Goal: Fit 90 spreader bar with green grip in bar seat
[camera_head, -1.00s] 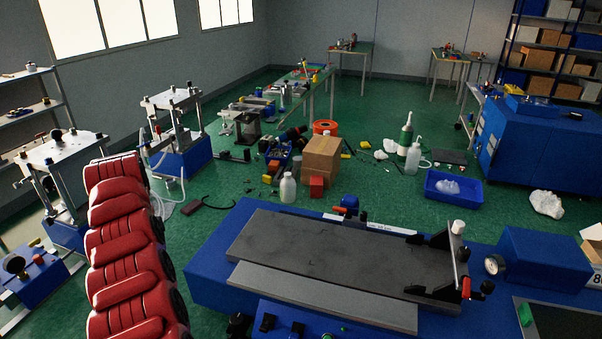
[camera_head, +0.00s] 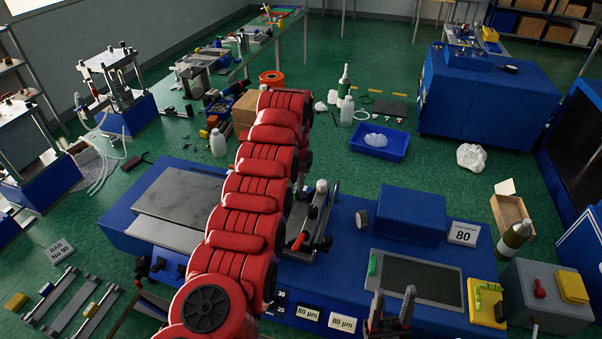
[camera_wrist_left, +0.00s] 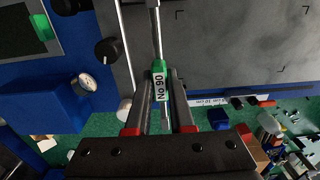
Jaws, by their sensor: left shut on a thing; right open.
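In the left wrist view my left gripper (camera_wrist_left: 160,82) is shut on the green grip (camera_wrist_left: 159,66) of a spreader bar labelled No 90. The bar's thin metal rod (camera_wrist_left: 155,35) runs up out of the picture beside the dark press plate (camera_wrist_left: 230,45). In the head view my red left arm covers the left jaws and the bar. Black brackets with a white knob (camera_head: 321,185) stand at the plate's right end, partly behind this arm; whether the bar touches the seat there cannot be told. My right gripper (camera_head: 391,305) is open and empty at the bottom, in front of the bench.
A blue box (camera_head: 411,212), a dial gauge (camera_head: 361,219) and a screen panel (camera_head: 418,280) sit right of the brackets. A grey switch box (camera_head: 548,300) stands at right.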

